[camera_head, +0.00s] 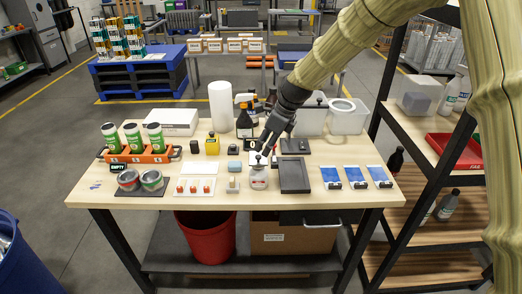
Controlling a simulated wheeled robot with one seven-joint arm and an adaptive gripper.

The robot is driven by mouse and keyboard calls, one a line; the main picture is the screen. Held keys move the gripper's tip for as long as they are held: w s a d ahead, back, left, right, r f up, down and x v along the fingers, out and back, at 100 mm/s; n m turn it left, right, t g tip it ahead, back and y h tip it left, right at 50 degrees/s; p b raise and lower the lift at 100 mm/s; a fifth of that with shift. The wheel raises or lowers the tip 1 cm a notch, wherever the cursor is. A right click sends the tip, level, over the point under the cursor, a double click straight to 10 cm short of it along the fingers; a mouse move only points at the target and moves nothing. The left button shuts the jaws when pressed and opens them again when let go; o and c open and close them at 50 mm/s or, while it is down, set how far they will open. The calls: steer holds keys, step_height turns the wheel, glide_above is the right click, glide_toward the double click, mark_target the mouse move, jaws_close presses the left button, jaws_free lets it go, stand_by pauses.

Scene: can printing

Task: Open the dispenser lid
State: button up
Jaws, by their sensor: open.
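A small pale round container with a red mark (258,181), which looks like the dispenser, stands near the front middle of the table. A dark knob shows on its top, so its lid seems to be on. My gripper (266,150) reaches down from the upper right. Its dark fingers are open, just above and behind the knob. I cannot tell whether a finger touches the knob. The fingers partly cover the things behind the container.
The wooden table (110,185) is crowded. A dark tray (294,176) stands close right of the container, and a small block (233,184) close left. Dark bottles (245,122) and a white paper roll (221,106) stand behind. A shelf (425,140) borders the right.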

mark_target(259, 156)
steer(key=shift+p+x, duration=0.65)
steer(key=shift+x, duration=1.8)
jaws_close()
